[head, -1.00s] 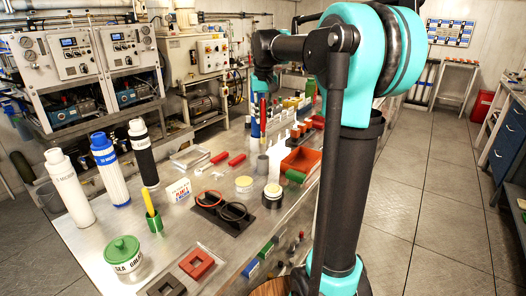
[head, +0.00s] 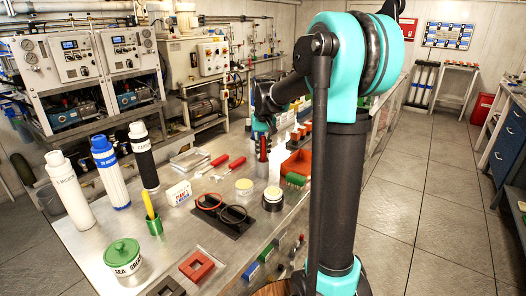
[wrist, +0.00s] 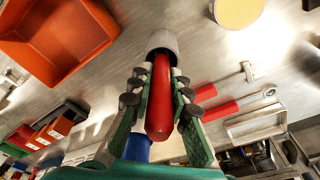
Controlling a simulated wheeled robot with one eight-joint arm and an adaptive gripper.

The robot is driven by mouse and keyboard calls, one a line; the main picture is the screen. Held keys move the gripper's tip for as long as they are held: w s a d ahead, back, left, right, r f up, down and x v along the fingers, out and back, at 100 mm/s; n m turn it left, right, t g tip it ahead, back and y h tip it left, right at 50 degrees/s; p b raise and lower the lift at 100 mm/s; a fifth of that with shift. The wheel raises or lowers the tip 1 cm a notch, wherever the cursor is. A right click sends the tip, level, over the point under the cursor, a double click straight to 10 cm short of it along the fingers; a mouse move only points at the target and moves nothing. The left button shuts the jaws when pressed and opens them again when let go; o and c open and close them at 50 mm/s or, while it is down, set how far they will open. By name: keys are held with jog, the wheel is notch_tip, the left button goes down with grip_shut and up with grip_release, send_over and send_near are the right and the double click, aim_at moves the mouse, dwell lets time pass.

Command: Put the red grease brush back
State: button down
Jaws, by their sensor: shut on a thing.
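The red grease brush shows in the wrist view as a rounded red handle (wrist: 159,100) between my fingers; its far end is hidden. My gripper (head: 262,147) is shut on it, with the handle upright above the bench in the head view. A grey cup (wrist: 162,41) stands right at the far end of the handle in the wrist view, and under my gripper in the head view (head: 262,168). I cannot tell how deep the brush is inside it. A yellow brush (head: 149,204) stands in a green cup (head: 154,226) nearer the front.
An orange-red bin (head: 296,163) lies close right of my gripper. Two red-handled tools (head: 220,159) lie to the left on the bench. A blue object (wrist: 137,148) shows beside the red handle. Tins (head: 272,198) and a black holder (head: 231,222) stand nearer the front.

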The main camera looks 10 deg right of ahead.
jog(key=c, duration=1.4)
grip_release()
jog(key=shift+f, duration=0.1)
jog(key=shift+c, duration=0.2)
jog(key=r, duration=0.4)
jog(key=s+r, duration=0.1)
jog(key=r, duration=0.7)
jog(key=shift+s+r, duration=0.1)
jog(key=shift+s, duration=0.2)
